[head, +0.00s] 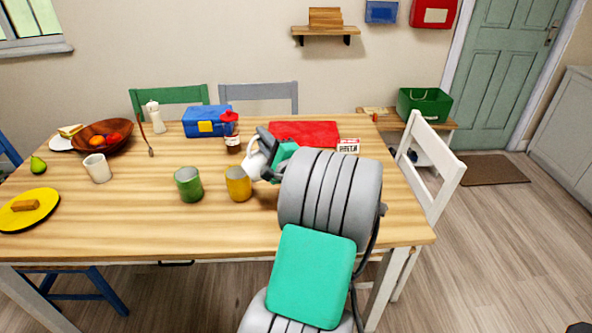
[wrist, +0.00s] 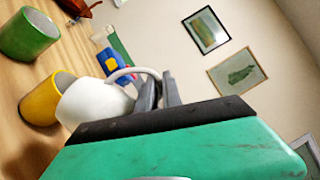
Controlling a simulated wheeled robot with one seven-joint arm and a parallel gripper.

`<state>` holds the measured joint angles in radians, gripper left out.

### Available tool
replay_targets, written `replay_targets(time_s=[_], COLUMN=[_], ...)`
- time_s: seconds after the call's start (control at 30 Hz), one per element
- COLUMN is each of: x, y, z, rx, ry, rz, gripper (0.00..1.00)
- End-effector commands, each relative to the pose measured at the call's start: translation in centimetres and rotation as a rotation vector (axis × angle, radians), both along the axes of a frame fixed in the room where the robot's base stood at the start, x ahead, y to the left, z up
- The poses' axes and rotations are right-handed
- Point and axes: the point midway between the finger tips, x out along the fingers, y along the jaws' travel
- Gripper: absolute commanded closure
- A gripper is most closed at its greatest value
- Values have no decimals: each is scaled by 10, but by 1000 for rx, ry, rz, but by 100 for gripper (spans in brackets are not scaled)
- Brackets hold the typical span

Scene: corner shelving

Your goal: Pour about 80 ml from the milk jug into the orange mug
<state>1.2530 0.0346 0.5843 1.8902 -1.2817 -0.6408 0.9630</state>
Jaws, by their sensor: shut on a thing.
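The orange mug (head: 238,185) is yellow-orange and stands upright on the table; in the wrist view (wrist: 40,99) it is partly covered by the jug. The white milk jug (head: 258,165) is held close to the mug's upper right side and looks tilted toward it. My gripper (head: 267,147) is shut on the jug's handle; the fingers (wrist: 158,92) and the white jug body (wrist: 92,105) show in the wrist view. The jug's opening and any milk stream cannot be made out. The mug's inside is not clear.
A green mug (head: 188,184) stands just left of the orange mug. A sauce bottle (head: 231,132), blue lunchbox (head: 206,121), red cloth (head: 304,133) and white-red box (head: 348,146) lie behind. A white cup (head: 97,168) is farther left. The table front is bare.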

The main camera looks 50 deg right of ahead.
Motion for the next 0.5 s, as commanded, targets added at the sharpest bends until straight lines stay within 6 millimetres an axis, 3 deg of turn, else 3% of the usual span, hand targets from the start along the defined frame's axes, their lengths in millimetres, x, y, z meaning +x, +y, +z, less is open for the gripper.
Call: replay_targets(time_s=[0.5], x=[-2], y=[-3], z=[0], rx=[29], ry=[-17], rz=[0], gripper=[100])
